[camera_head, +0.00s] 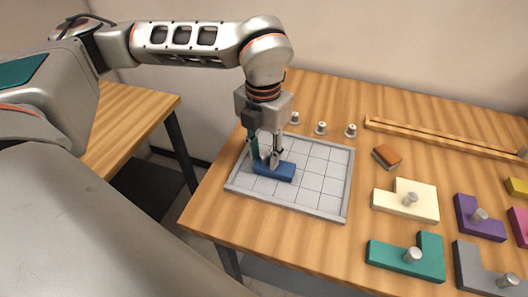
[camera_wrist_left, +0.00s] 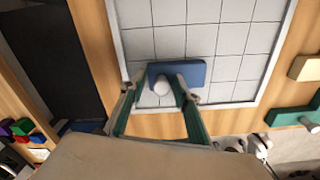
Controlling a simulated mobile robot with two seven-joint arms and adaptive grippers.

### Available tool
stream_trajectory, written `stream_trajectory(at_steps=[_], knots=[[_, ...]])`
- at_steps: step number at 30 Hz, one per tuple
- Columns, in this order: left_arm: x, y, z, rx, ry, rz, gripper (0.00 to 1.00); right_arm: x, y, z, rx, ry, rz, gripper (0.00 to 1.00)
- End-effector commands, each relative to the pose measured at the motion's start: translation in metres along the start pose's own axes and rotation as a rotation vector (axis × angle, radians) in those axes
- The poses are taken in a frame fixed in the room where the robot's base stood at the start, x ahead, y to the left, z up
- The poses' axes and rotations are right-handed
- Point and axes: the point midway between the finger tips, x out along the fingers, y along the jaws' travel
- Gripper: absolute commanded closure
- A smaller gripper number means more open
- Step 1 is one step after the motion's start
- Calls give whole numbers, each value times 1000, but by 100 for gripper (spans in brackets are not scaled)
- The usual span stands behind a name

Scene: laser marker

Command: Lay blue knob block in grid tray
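The blue knob block (camera_head: 275,171) lies in the grid tray (camera_head: 334,214), left of the tray's middle. It looks flat on the tray floor, turned slightly against the grid lines in the head view. In the left wrist view the block (camera_wrist_left: 194,72) shows its pale round knob (camera_wrist_left: 161,86). My left gripper (camera_head: 265,158) points down over the block. In the wrist view its two fingers (camera_wrist_left: 160,88) stand on either side of the knob, with a small gap visible, so it looks open around it. My right gripper does not show clearly in either view.
Right of the tray lie a cream block (camera_head: 420,204), a teal block (camera_head: 393,256), a purple block (camera_head: 475,212) and a grey block (camera_head: 473,265). A brown block (camera_head: 386,156) and several small pegs (camera_head: 321,128) are behind. The tray's right side is empty.

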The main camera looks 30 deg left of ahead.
Motion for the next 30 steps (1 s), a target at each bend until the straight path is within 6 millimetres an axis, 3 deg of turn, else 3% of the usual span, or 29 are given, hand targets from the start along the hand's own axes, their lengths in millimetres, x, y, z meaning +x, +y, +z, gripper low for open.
stream_trajectory(at_steps=[5,10,21,30], knots=[[1,0,-1,0,4,1,69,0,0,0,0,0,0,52],[-12,0,0,-1,0,1,69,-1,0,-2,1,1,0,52],[-86,0,1,-1,-4,0,69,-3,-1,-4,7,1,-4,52],[-120,0,0,-1,-1,0,69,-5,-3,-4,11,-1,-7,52]])
